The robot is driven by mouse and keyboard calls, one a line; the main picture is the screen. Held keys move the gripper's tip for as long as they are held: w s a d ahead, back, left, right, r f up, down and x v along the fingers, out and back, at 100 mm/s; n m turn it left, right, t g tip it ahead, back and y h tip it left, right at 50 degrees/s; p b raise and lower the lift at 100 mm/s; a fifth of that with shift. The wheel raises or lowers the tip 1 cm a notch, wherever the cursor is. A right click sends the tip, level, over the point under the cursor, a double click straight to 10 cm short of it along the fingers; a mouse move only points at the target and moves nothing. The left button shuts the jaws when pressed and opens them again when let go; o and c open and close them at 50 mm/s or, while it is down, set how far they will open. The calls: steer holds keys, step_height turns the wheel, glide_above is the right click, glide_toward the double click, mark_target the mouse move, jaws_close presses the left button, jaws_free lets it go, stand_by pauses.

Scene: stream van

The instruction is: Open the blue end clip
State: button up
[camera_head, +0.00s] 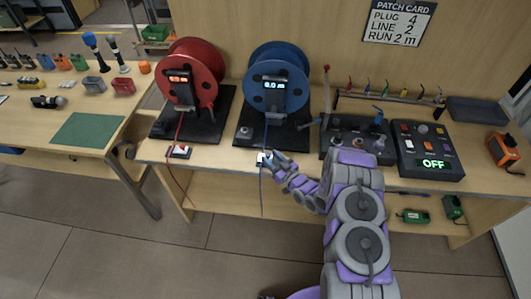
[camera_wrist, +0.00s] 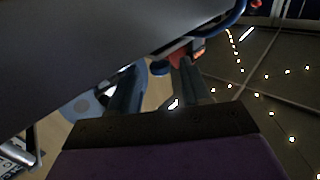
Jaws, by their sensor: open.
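The blue reel (camera_head: 289,66) stands on a black base at the middle of the bench, with a lit display on its front. Its blue cable (camera_head: 265,135) runs down to the bench's front edge and hangs over it. A small pale clip (camera_head: 262,158) sits at that edge on the cable, partly hidden by my gripper; whether it is open or shut is too small to tell. My gripper (camera_head: 275,159) is open right beside the clip. In the wrist view my gripper (camera_wrist: 158,88) has its two fingers apart, with nothing clearly between them.
The red reel (camera_head: 203,62) stands to the left, with its red-and-white clip (camera_head: 180,151) at the bench edge. To the right are a black panel with levers (camera_head: 345,150) and a switch box (camera_head: 430,150) reading OFF. A green mat (camera_head: 88,130) lies on the left table.

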mark_target(270, 156)
steer(key=x, duration=0.3)
steer(key=shift+w+a, duration=0.2)
steer(key=shift+a, duration=0.15)
steer(key=shift+w+a, duration=0.2)
steer(key=shift+w, duration=0.15)
jaws_close()
